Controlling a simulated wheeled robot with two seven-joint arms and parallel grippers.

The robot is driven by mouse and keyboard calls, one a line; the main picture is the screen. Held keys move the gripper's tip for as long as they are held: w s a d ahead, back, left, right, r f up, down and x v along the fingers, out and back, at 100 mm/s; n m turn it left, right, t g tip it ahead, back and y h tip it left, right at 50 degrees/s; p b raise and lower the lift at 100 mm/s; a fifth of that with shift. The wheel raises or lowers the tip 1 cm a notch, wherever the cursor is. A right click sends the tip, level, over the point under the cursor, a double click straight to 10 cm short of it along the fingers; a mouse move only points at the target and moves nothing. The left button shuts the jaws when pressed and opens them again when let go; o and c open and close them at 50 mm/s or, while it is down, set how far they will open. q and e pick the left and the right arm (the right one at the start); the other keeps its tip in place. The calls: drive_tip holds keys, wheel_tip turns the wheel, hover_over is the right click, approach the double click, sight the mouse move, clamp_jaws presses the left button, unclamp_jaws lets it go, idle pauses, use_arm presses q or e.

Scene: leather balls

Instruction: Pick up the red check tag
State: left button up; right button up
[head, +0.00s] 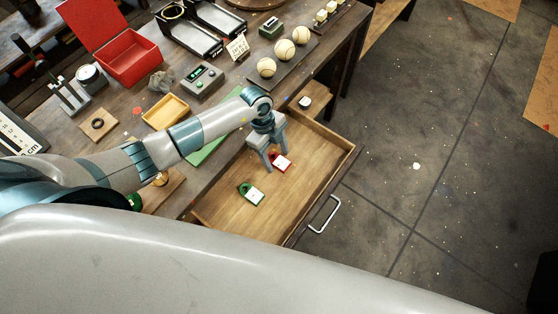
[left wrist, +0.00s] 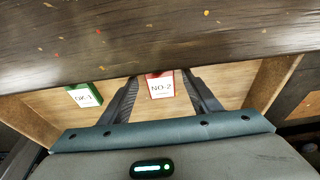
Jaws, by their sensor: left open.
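The red check tag (head: 281,162), with a white label, lies in the open wooden drawer. In the left wrist view the red tag (left wrist: 160,86) reads "NO-2" and sits between my fingers, its upper end cut off by the desk edge. My left gripper (head: 277,159) is open and points down over the tag. Its fingers (left wrist: 160,77) stand on either side of it, with gaps visible. A green tag (head: 252,195) lies nearby in the drawer; it also shows in the left wrist view (left wrist: 84,96), left of my fingers. My right gripper is not in view.
The drawer (head: 225,216) has raised walls and a metal handle (head: 324,215). The desk edge (left wrist: 150,50) overhangs its back. A small dark-and-white item (head: 305,102) sits in the drawer's far corner. Balls (head: 284,50), a yellow tray (head: 165,112) and a red box (head: 130,62) stand on the desk.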

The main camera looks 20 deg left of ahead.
sight(278, 160)
use_arm(q)
drive_tip(key=c, duration=1.1)
drive_tip(key=shift+r, duration=0.1)
drive_tip(key=shift+r+b, duration=0.45)
drive_tip(key=shift+r, duration=0.4)
drive_tip(key=shift+s+d+r+b, duration=0.15)
drive_tip(key=shift+r+b, duration=0.1)
drive_tip(key=shift+r, duration=0.35)
drive_tip(key=shift+d+r+b, duration=0.15)
drive_tip(key=shift+r+b, duration=0.05)
drive_tip(key=shift+r, duration=0.4)
drive_tip(key=s+d+r+b, duration=0.1)
drive_tip(key=s+d+r, duration=0.1)
drive_tip(key=d, duration=0.1)
drive_tip(key=s+d+r, duration=0.2)
drive_tip(key=d, duration=0.1)
drive_tip(key=s+d+r+b, duration=0.1)
drive_tip(key=s+d+r, duration=0.1)
drive_tip(key=d, duration=0.1)
drive_tip(key=shift+s+r+b, duration=0.25)
drive_tip(key=shift+r+b, duration=0.05)
drive_tip(key=shift+r, duration=0.05)
drive_tip(key=shift+a, duration=0.1)
